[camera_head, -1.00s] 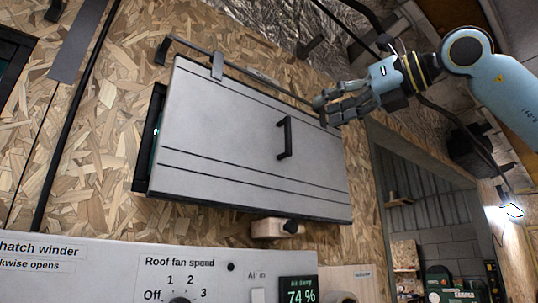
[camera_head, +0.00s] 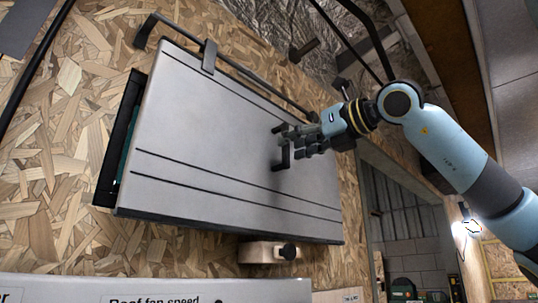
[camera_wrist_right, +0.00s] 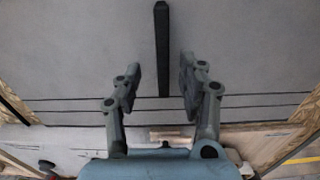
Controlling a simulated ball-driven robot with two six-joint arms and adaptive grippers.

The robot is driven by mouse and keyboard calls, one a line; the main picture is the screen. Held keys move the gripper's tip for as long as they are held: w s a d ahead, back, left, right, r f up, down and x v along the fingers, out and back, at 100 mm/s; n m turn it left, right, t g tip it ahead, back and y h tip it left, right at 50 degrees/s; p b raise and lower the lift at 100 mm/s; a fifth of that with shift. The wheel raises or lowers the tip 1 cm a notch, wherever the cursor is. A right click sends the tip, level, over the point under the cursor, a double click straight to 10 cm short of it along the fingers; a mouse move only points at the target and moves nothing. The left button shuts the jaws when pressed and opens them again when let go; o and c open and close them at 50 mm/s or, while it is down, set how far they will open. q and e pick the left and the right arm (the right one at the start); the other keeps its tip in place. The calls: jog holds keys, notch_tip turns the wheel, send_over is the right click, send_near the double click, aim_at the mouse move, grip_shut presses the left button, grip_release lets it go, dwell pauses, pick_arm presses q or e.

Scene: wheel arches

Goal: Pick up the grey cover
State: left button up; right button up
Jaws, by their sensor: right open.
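The grey cover (camera_head: 215,145) is a large flat panel with dark lines, hanging by hooks from a dark rail on the chipboard wall. A black bar handle (camera_head: 284,160) stands on its right half. My right gripper (camera_head: 283,139) is open in front of the cover, at the handle's upper part. In the right wrist view, the handle (camera_wrist_right: 162,50) runs upright between the two open fingers (camera_wrist_right: 160,75), with the grey cover (camera_wrist_right: 80,60) behind it. I cannot tell whether a finger touches the handle. My left gripper is not in view.
A dark-framed opening (camera_head: 122,140) shows past the cover's left edge. A wooden block with a black knob (camera_head: 268,252) sits below the cover. A grey panel labelled for the roof fan (camera_head: 150,290) is at the bottom. The dark rail (camera_head: 260,78) runs above the cover.

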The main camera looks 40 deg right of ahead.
aim_at(289, 147)
jog(key=w+p, duration=0.2)
jog(key=w, duration=0.1)
jog(key=shift+w+r+p, duration=0.1)
jog(key=shift+w+p, duration=0.2)
jog(key=shift+w, duration=0.3)
jog(key=shift+s, duration=0.15)
jog(key=shift+c, duration=0.6)
jog(key=c, duration=0.4)
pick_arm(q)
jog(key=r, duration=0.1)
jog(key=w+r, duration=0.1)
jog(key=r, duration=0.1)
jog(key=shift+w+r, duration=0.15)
pick_arm(e)
grip_shut()
